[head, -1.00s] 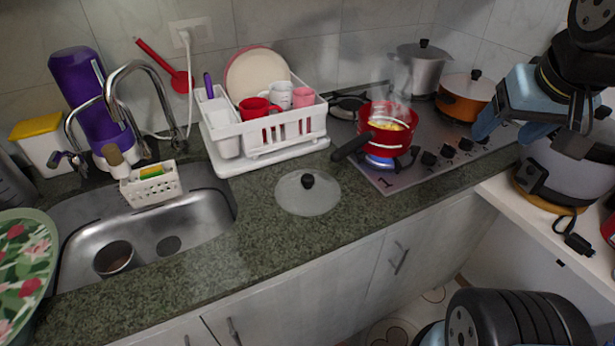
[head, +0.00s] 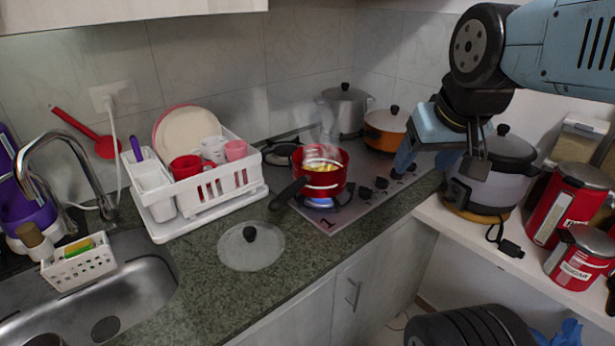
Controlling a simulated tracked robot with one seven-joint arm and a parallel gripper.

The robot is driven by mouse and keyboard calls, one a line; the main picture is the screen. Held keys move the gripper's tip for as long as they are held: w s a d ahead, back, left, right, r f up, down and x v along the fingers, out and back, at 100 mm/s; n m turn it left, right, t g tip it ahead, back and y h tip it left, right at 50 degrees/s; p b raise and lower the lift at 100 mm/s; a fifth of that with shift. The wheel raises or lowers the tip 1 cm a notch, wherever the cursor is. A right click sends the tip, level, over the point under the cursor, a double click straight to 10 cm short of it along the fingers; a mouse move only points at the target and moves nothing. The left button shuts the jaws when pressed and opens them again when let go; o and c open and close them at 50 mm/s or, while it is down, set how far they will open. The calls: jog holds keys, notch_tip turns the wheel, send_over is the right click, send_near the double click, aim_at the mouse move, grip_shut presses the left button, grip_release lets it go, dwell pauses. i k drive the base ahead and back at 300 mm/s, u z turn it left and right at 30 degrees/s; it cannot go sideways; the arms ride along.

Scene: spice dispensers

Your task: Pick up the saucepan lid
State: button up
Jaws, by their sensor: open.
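The saucepan lid (head: 251,247) is a round clear glass disc with a black knob. It lies flat on the green-grey counter between the sink and the stove, with nothing on it. A red saucepan (head: 321,178) with a dark handle stands uncovered and steaming over a lit blue flame, with yellow food inside. My gripper (head: 437,158) is open and in the air at the right, in front of the pots, apart from the lid and well to its right. Whether anything is between its fingers is hard to see, but none shows.
A white dish rack (head: 205,190) with plates and mugs stands behind the lid. The sink (head: 130,300) is to the left. A metal pot (head: 345,110) and an orange pot (head: 386,130) stand at the back. A grey cooker (head: 492,175) and red canisters (head: 568,205) occupy the right shelf.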

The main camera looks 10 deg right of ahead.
aim_at(250, 245)
jog(key=u, duration=0.95)
jog(key=k, duration=0.8)
jog(key=z, duration=0.3)
jog(key=i, duration=0.5)
jog(key=z, duration=0.05)
